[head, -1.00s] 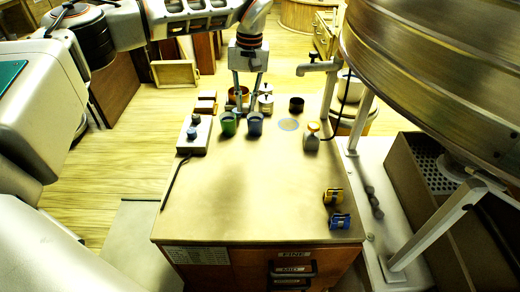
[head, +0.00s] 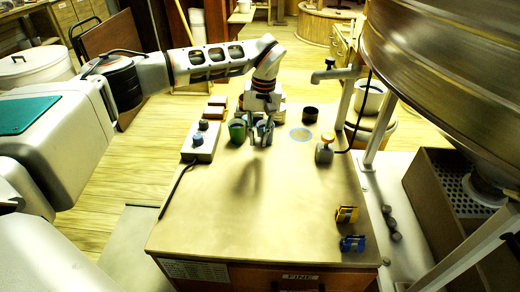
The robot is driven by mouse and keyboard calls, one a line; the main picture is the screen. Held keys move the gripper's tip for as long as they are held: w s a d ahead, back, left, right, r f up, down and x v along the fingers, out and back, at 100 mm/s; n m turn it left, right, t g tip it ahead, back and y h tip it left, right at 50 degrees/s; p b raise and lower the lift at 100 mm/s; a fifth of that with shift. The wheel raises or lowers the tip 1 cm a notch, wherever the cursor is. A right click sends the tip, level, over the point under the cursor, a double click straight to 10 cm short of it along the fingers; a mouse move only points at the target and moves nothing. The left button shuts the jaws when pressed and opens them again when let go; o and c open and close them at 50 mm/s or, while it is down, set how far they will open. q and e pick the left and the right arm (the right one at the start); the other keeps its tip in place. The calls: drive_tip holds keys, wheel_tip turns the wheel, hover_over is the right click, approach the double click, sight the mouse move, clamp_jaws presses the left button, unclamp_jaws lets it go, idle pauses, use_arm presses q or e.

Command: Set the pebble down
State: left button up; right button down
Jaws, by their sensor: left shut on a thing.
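My left gripper (head: 261,142) reaches down over the far middle of the table, in front of a blue cup (head: 266,125) that it partly hides. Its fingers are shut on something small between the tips. I take this to be the pebble, but it is too small and covered to make out. The fingertips look a little above the tabletop (head: 265,205), and a shadow lies on the bare top in front of them. A green cup (head: 237,132) stands just left of the gripper. My right gripper is not in view.
An orange-topped jar (head: 324,150) stands farther right. A knobbed box (head: 201,142) is at left. The table's middle is clear.

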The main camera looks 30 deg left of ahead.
sight(258, 157)
use_arm(q)
wheel_tip(258, 157, down, 5)
drive_tip(key=shift+r+b, duration=0.1)
drive_tip(key=shift+b, duration=0.4)
clamp_jaws()
drive_tip(key=shift+r, duration=0.1)
drive_tip(key=o, duration=0.9)
unclamp_jaws()
drive_tip(key=shift+o, duration=0.2)
